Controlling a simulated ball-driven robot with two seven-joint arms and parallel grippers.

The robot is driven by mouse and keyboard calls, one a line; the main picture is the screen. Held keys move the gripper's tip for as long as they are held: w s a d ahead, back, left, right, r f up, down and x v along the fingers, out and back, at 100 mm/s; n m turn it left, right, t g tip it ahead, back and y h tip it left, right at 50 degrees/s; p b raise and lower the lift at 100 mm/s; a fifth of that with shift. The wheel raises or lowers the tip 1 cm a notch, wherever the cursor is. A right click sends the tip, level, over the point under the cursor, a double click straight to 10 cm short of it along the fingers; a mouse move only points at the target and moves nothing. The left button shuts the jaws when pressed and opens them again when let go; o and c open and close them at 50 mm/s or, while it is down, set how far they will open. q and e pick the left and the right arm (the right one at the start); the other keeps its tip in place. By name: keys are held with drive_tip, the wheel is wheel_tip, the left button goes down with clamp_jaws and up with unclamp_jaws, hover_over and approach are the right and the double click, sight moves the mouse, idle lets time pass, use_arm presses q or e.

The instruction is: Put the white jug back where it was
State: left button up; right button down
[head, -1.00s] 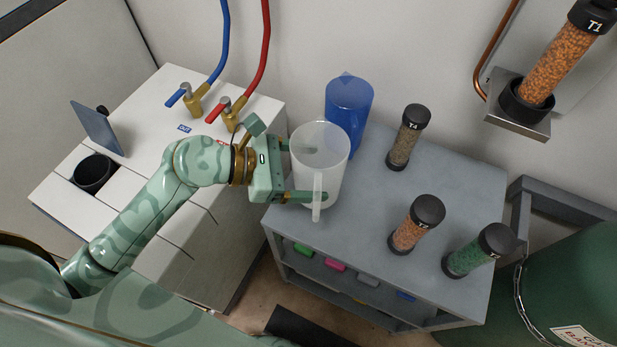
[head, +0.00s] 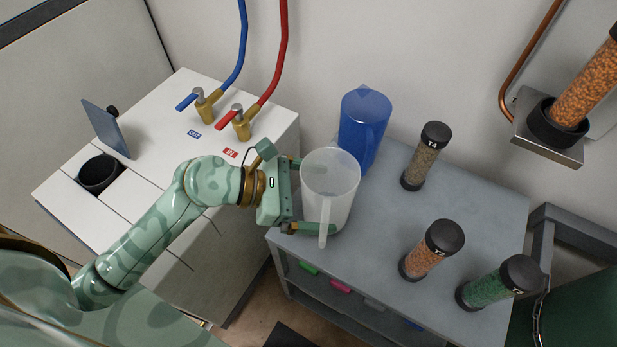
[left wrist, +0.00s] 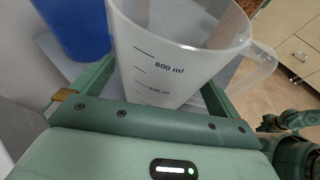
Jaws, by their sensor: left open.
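The white jug (head: 331,181) is translucent and stands upright at the left end of the grey cart's top (head: 385,252). My left gripper (head: 312,195) is open, with one finger on the far side of the jug and the other on the near side by its handle. In the left wrist view the jug (left wrist: 172,62) fills the space in front of the palm, with volume marks facing me. Whether the fingers touch it cannot be told.
A blue jug (head: 364,125) stands right behind the white jug. Dark-capped tubes stand on the cart, one marked T4 (head: 427,158), with an orange one (head: 430,250) and a green one (head: 497,283) nearer. The white machine (head: 70,193) with valves is on the left.

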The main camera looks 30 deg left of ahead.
use_arm(q)
drive_tip(key=shift+r, duration=0.1)
drive_tip(key=shift+s+a+r, duration=0.1)
drive_tip(key=shift+a+r, duration=0.1)
drive_tip(key=shift+r, duration=0.1)
drive_tip(key=shift+s+a+r+p, duration=0.3)
drive_tip(key=shift+s+a+p, duration=0.1)
drive_tip(key=shift+a+p, duration=0.2)
drive_tip(key=p+v, duration=0.3)
drive_tip(key=v, duration=0.7)
use_arm(e)
drive_tip(key=shift+m+y, duration=0.3)
drive_tip(key=shift+m, duration=0.3)
drive_tip(key=s, duration=0.1)
drive_tip(key=s+a+r, duration=0.1)
drive_tip(key=s+r, duration=0.1)
drive_tip(key=shift+s+a, duration=0.15)
drive_tip(key=shift+a, duration=0.2)
use_arm(q)
drive_tip(key=shift+f, duration=0.15)
